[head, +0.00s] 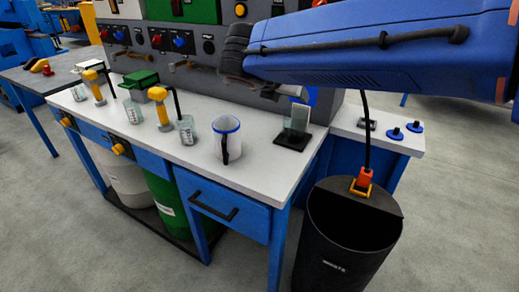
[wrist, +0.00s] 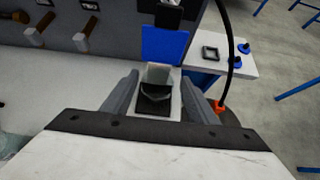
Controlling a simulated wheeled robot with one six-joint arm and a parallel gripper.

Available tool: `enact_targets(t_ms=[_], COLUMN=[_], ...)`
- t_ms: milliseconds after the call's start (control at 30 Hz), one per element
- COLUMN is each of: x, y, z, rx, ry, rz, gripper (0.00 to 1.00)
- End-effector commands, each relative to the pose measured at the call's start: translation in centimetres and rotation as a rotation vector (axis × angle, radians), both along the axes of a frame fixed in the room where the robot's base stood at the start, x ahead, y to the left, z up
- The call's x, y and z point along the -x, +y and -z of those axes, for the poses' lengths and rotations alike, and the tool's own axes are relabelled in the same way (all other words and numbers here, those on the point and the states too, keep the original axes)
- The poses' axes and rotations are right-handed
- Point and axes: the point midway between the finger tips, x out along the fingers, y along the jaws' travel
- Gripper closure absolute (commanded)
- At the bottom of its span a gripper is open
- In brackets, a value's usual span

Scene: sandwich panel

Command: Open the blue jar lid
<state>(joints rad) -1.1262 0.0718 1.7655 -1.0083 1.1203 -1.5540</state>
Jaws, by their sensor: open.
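I cannot clearly make out a jar with a blue lid. A white cup-like container with a blue rim and a dark handle (head: 227,143) stands upright on the bench; whether it has a lid is unclear. A clear block-like piece on a black base (head: 293,135) stands to its right near the bench corner. In the wrist view, my gripper (wrist: 160,80) is open, its two grey fingers on either side of this clear piece in the picture. Contact is not visible. A blue square panel (wrist: 163,45) shows behind it.
Two small blue knob-like pieces (head: 397,133) lie on the lower side table (head: 350,127). A black waste bin (head: 345,235) stands in front of it. Yellow-topped dispensers (head: 160,108) and clear beakers (head: 187,131) stand on the left of the white bench top (head: 262,145).

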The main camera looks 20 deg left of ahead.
Motion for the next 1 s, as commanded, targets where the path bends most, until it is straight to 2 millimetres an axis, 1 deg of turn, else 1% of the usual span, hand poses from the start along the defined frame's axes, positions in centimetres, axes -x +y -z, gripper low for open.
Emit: enact_targets(t_ms=[100, 467, 733, 1000], x=[0.6, 1.9, 2.6, 2.8], y=[0.1, 0.2, 0.3, 0.2], z=[0.9, 3.4, 5.7, 7.7], rx=[0.01, 0.026, 0.04, 0.051], ry=[-0.062, -0.269, -0.439, -0.595], rz=[-0.002, -0.003, -0.004, -0.002], gripper=[0.47, 0.47, 0.47, 0.47])
